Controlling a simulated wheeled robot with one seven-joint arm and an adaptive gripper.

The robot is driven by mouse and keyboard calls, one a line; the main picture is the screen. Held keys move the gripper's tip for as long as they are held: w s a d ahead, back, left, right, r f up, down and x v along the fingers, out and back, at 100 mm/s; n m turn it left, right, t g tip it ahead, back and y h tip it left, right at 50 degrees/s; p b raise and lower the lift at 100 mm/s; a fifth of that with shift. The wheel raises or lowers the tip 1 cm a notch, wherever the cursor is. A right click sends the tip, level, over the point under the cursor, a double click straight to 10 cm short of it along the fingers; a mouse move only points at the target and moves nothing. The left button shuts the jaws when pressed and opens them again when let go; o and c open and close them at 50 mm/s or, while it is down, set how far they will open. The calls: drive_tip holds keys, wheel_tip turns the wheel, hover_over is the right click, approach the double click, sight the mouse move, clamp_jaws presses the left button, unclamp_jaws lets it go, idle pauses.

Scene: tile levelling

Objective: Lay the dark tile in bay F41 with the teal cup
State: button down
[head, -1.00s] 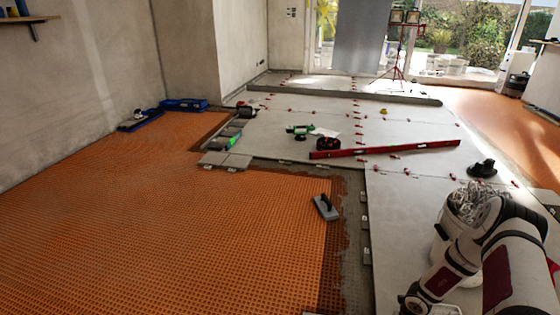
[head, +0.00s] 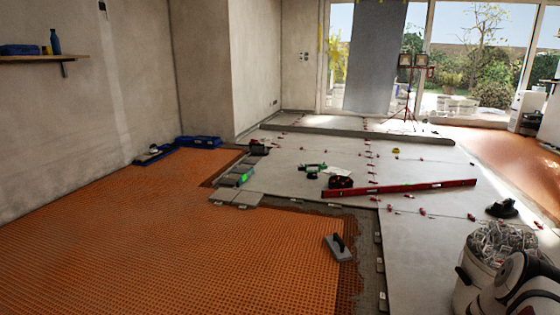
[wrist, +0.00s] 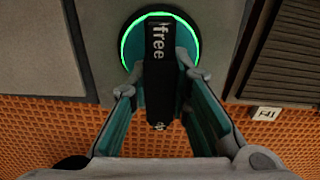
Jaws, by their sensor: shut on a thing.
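In the wrist view, the teal cup (wrist: 184,40) has a bright green ring and a black grip marked "free". My gripper (wrist: 163,80) is shut on this cup, with a finger on each side of the grip. Behind the cup is a smooth grey tile (wrist: 95,25); I cannot tell whether the cup is fixed to it. A dark ribbed piece (wrist: 285,50) is at the right. A small white tag (wrist: 266,113) lies by the orange matting; its marking is hard to read. My gripper is outside the head view. I cannot make out bay F41 there.
In the head view, orange matting (head: 150,240) covers the left floor. A grey float (head: 338,247) lies near its right edge. A bucket (head: 470,285) stands at lower right.

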idle(0.6)
drive_tip(key=shift+r+p, duration=3.8)
drive_tip(key=shift+r, duration=1.25)
drive_tip(key=s+d+b, duration=0.2)
drive_tip(key=d, duration=0.9)
drive_tip(key=s+d+m+b, duration=0.1)
drive_tip(key=s+d+b, duration=0.2)
drive_tip(key=d, duration=0.9)
drive_tip(key=shift+s+d, duration=0.25)
drive_tip(key=shift+f+b, duration=1.9)
drive_tip(key=shift+f, duration=1)
